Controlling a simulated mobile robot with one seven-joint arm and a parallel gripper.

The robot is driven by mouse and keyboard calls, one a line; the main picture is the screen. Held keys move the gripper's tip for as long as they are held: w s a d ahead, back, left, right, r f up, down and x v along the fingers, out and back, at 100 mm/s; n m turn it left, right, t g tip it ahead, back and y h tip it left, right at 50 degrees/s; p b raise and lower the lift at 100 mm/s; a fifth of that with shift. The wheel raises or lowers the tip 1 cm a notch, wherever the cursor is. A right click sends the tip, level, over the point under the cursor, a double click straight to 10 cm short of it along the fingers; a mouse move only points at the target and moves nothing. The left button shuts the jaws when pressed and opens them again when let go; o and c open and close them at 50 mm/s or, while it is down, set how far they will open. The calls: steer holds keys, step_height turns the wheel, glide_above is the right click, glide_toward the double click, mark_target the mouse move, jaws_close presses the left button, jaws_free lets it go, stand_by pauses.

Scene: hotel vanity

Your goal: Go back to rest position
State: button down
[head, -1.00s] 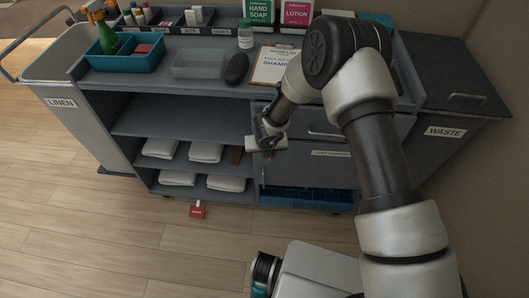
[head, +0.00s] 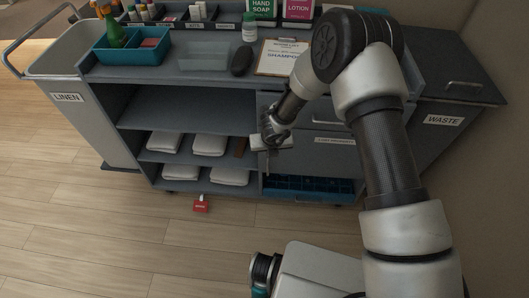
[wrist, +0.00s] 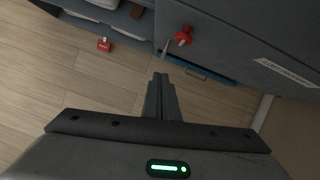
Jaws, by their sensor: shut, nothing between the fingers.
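My gripper (wrist: 160,82) shows in the wrist view with its two fingers together and nothing between them. It points down toward the wood floor in front of the cart. In the head view my gripper (head: 266,160) hangs at the end of my bent arm, in front of the cart's drawer side. The fingertips are small and hard to make out there.
The grey housekeeping cart (head: 180,83) stands ahead, with folded towels (head: 209,144) on its shelves. A red knob or key (wrist: 183,36) is on its front. A red tag (head: 200,205) lies on the floor by the cart. The floor (head: 110,240) at left is clear.

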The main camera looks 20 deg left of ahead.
steer(key=a+p+v, duration=0.1)
steer(key=v, duration=0.8)
steer(key=shift+r, duration=0.3)
steer(key=shift+w, duration=0.15)
steer(key=w+d+r+n+t+y+p, duration=0.1)
steer(key=w+r+n, duration=0.15)
steer(key=r, duration=0.55)
steer(key=w+d+r+n+t+y, duration=0.1)
steer(key=w+r+n, duration=0.1)
steer(key=r+n, duration=0.35)
steer(key=s+d+r+n+y+p, duration=0.1)
steer(key=s+d+r+n, duration=0.2)
steer(key=r, duration=0.6)
steer(key=s+d+r+n+p, duration=0.1)
steer(key=d+r+n, duration=0.2)
steer(key=r+n, duration=0.35)
steer(key=s+d+r+n+h, duration=0.1)
steer(key=s+d+r+n, duration=0.2)
steer(key=s+d, duration=0.4)
steer(key=s+d+r+n+h+p, duration=0.1)
steer(key=s+d+r+n+h, duration=0.1)
steer(key=s+d+r+n, duration=0.2)
steer(key=s+d+r+n+h, duration=0.2)
steer(key=s+d+r+n, duration=0.2)
steer(key=s+d, duration=0.5)
steer(key=d+n, duration=0.2)
steer(key=d, duration=0.1)
steer(key=shift+s+d, duration=0.35)
steer(key=shift+d, duration=0.05)
steer(key=shift+r, duration=0.1)
